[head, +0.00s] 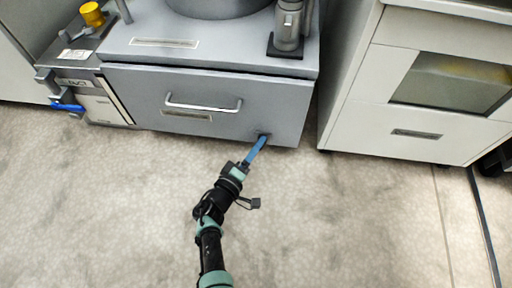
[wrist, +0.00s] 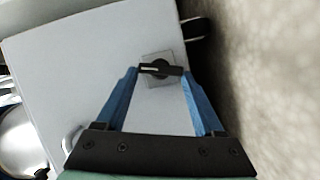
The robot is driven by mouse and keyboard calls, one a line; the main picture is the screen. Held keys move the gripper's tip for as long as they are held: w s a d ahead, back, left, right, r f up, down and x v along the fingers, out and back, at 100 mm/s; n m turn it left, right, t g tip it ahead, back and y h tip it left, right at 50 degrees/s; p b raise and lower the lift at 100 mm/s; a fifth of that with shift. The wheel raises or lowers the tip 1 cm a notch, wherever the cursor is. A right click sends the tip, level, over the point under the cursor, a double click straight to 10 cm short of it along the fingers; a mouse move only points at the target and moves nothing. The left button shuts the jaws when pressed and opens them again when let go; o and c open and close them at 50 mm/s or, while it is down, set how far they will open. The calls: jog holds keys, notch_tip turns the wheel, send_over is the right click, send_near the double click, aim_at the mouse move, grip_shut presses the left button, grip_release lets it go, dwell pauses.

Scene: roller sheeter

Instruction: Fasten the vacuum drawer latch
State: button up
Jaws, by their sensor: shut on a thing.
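The grey vacuum drawer (head: 205,103) is in the middle of the head view, its front flush with the cabinet around it. Its latch (head: 264,136) is a small dark part at the lower right of the front. In the wrist view the latch (wrist: 160,69) is a dark knob with a short bar on a light square plate. My gripper (head: 262,140) reaches the latch with its blue fingers. In the wrist view my gripper (wrist: 159,71) has its fingertips at both ends of the bar, shut on it. The fingertips partly hide the latch in the head view.
A bar handle (head: 204,104) sticks out from the drawer front. A white cabinet (head: 415,85) stands to the right across a narrow gap. A grey unit with a blue lever (head: 68,107) is at the left. The floor (head: 110,200) in front is clear.

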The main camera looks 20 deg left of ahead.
jog(key=shift+f+n+t, duration=0.1)
jog(key=shift+n+t, duration=0.4)
jog(key=shift+n, duration=0.6)
jog(key=shift+f+n+h, duration=0.1)
jog(key=shift+n+h, duration=0.3)
jog(key=shift+n, duration=0.2)
jog(key=o, duration=1.4)
jog(key=s+p, duration=0.1)
jog(key=s, duration=0.3)
jog(key=s+a+p, duration=0.1)
jog(key=s, duration=0.3)
jog(key=s+p, duration=0.1)
jog(key=s, duration=0.4)
jog(key=shift+a+f+p, duration=0.1)
jog(key=shift+a+p, duration=0.15)
jog(key=shift+p, duration=0.1)
jog(key=shift+w, duration=0.1)
